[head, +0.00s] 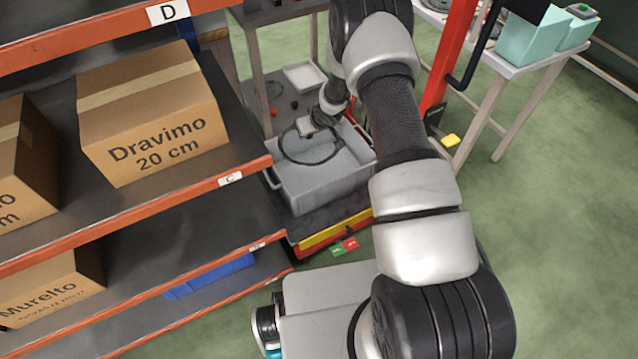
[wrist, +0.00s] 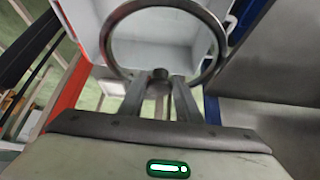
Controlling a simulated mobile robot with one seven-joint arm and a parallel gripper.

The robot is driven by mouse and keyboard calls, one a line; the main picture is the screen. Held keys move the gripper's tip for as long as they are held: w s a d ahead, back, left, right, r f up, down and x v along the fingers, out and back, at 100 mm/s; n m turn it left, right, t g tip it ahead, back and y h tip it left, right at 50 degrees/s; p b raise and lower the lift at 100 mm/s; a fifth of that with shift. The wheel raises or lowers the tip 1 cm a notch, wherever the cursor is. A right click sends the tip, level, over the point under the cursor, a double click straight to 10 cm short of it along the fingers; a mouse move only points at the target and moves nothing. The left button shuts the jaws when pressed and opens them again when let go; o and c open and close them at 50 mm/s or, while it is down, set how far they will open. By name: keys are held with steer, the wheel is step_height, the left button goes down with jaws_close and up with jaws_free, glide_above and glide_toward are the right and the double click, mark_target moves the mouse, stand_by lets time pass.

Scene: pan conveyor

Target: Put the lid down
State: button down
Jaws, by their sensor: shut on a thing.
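A round lid with a dark rim (head: 318,163) and a see-through middle is at my gripper (head: 307,130). The crate's pale inside (wrist: 165,45) shows through and around the lid in the wrist view.
The crate stands low behind a yellow-and-red edge (head: 335,229). An orange-edged shelf (head: 120,206) with cardboard boxes (head: 153,110) is close on the left. A table with a white tray (head: 304,77) is behind. Green floor (head: 570,230) is clear on the right.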

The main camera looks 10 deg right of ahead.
steer(key=b, duration=0.7)
glide_above(304, 189)
steer(key=d, duration=0.3)
steer(key=f, duration=2.5)
steer(key=shift+w+a, duration=0.15)
steer(key=shift+w, duration=0.15)
steer(key=c, duration=1.3)
jaws_free()
steer(key=shift+f, duration=0.15)
